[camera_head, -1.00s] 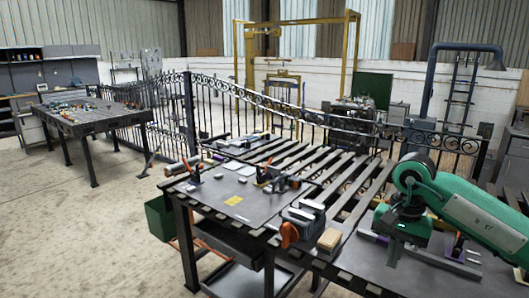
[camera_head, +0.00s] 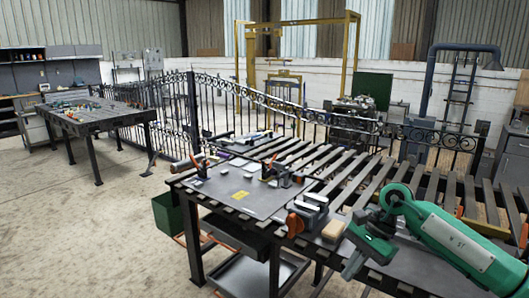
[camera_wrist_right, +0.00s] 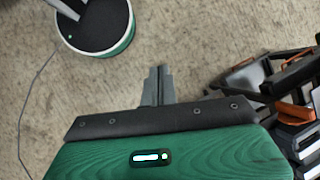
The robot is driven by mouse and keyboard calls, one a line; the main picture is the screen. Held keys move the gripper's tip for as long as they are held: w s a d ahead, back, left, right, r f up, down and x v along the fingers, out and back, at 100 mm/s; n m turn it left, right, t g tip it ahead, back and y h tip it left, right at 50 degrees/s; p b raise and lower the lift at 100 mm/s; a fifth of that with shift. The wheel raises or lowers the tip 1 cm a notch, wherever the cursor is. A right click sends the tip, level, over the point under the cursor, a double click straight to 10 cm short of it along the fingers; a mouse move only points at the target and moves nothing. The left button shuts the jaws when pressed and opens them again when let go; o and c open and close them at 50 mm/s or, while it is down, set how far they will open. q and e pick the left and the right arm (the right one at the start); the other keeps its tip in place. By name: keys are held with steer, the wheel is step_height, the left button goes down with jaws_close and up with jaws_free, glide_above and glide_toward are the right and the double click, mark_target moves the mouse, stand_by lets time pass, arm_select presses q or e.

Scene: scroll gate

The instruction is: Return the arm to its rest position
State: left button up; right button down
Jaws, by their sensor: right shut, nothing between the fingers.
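My right arm is green and comes in from the right in the head view. Its gripper (camera_head: 352,265) hangs over the front edge of the work table (camera_head: 230,190), beside a tan block. In the right wrist view its two grey fingers (camera_wrist_right: 158,86) are closed together with nothing between them, and bare floor shows beyond them. My left gripper is not in view.
A grey clamp-like tool with orange handles (camera_head: 306,216) and a tan block (camera_head: 333,230) lie on the table close to the right gripper. Slats (camera_head: 350,180) run behind. An ornate iron gate (camera_head: 260,105) stands further back. Open concrete floor (camera_head: 80,230) lies left.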

steer(key=w+a+f+m+y, duration=0.5)
steer(key=a+f+m+y, duration=0.3)
steer(key=m, duration=0.1)
steer(key=w+f+m+t+y, duration=0.35)
steer(key=f+m+t, duration=0.45)
steer(key=f+m, duration=0.3)
steer(key=s+d+f+m+t+h, duration=0.2)
steer(key=d+f+m+h, duration=0.1)
steer(key=f+m, duration=0.5)
steer(key=s+d+f+m+t+h, duration=0.2)
steer(key=d+f+m+t+h, duration=0.15)
steer(key=f+m, duration=0.5)
steer(key=s+d+f+m+t+h, duration=0.2)
steer(key=d+f+m+h, duration=0.25)
steer(key=f, duration=0.55)
steer(key=s+d+f+m+g+h, duration=0.25)
steer(key=s+f+m, duration=0.35)
steer(key=s+f, duration=0.55)
steer(key=s+d+f+m+g+h, duration=0.25)
steer(key=s+f+m, duration=0.25)
steer(key=s+f, duration=0.6)
steer(key=s+f+m+g, duration=0.3)
steer(key=s, duration=1.2)
steer(key=s+a+f+m+g+h, duration=0.1)
steer(key=s+f+m+g, duration=0.3)
steer(key=s, duration=1.1)
steer(key=shift+s+a+f, duration=0.2)
steer(key=shift+s+a, duration=0.05)
steer(key=shift+s, duration=0.05)
